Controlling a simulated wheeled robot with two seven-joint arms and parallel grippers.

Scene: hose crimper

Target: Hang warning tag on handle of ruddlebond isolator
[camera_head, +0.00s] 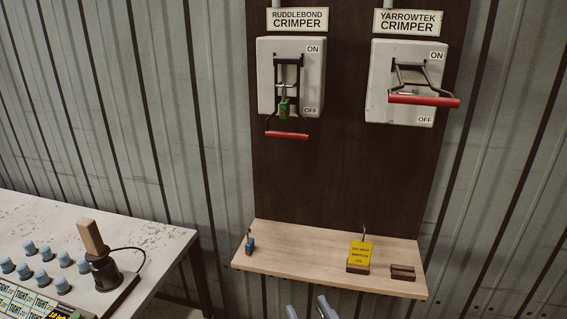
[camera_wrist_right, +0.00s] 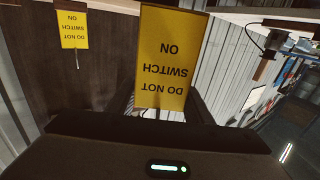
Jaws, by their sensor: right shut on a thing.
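The ruddlebond isolator (camera_head: 312,74) is at the left of the dark board. Its red-gripped handle (camera_head: 287,135) is down by OFF, with a green padlock (camera_head: 284,110) at its bracket. My right gripper (camera_head: 308,306) shows only its fingertips at the bottom edge of the head view, below and in front of the shelf. In the wrist view it is shut on a yellow warning tag (camera_wrist_right: 165,55) reading DO NOT SWITCH ON, seen upside down. The tag's hook is hidden there, and this tag is out of the head view. My left gripper is not in view.
The wooden shelf (camera_head: 310,257) holds a blue padlock (camera_head: 250,245), another yellow tag (camera_head: 361,254) in a block and an empty brown block (camera_head: 403,272). The yarrowtek isolator (camera_head: 381,78) has its red handle sticking outward. A cluttered bench (camera_head: 150,238) stands at left.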

